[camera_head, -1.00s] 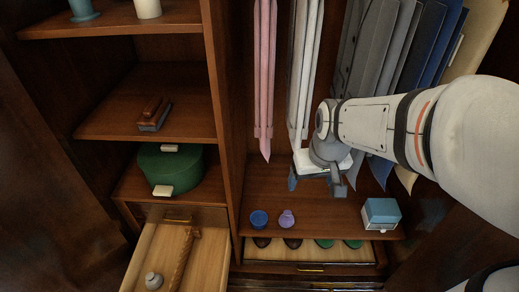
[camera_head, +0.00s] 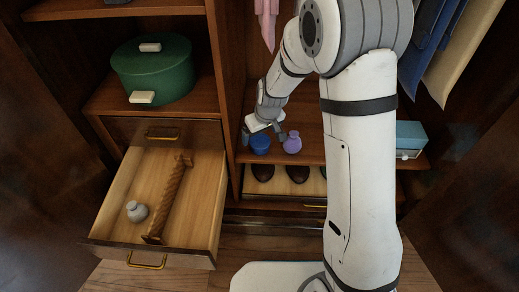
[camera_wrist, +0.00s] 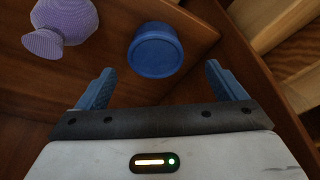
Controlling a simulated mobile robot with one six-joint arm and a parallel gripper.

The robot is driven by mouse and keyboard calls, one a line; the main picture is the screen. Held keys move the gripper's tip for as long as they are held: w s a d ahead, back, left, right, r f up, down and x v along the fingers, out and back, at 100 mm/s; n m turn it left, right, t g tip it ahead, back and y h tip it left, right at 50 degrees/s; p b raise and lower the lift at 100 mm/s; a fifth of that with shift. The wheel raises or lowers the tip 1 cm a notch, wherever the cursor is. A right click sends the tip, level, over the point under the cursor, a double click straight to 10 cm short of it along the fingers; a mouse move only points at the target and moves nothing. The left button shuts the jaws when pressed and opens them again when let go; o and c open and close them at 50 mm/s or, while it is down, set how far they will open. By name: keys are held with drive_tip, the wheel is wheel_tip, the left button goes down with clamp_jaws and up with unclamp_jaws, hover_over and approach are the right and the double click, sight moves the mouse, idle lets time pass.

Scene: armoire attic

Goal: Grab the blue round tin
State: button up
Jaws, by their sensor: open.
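The blue round tin (camera_head: 260,144) stands on the wooden shelf of the armoire, left of a purple round-bodied bottle (camera_head: 292,143). In the wrist view the tin (camera_wrist: 155,50) lies ahead of my gripper (camera_wrist: 161,85), roughly centred between the two blue fingers and beyond their tips. My gripper is open and empty. In the head view my gripper (camera_head: 264,130) is just above and behind the tin, and its fingers are partly hidden.
The purple bottle (camera_wrist: 62,25) is close beside the tin in the wrist view. A blue box (camera_head: 410,136) stands at the shelf's right. An open drawer (camera_head: 190,245) holds a grey bottle and a brown carved rod. Shoes sit below the shelf. A green round box (camera_head: 155,75) is at left.

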sight(260, 140)
drive_tip(key=b+x, duration=0.1)
drive_tip(key=x, duration=0.2)
drive_tip(key=b+x, duration=0.2)
drive_tip(key=x, duration=0.1)
drive_tip(key=shift+w+d, duration=0.1)
drive_tip(key=shift+d, duration=0.1)
drive_tip(key=shift+c, duration=0.3)
drive_tip(key=c, duration=1)
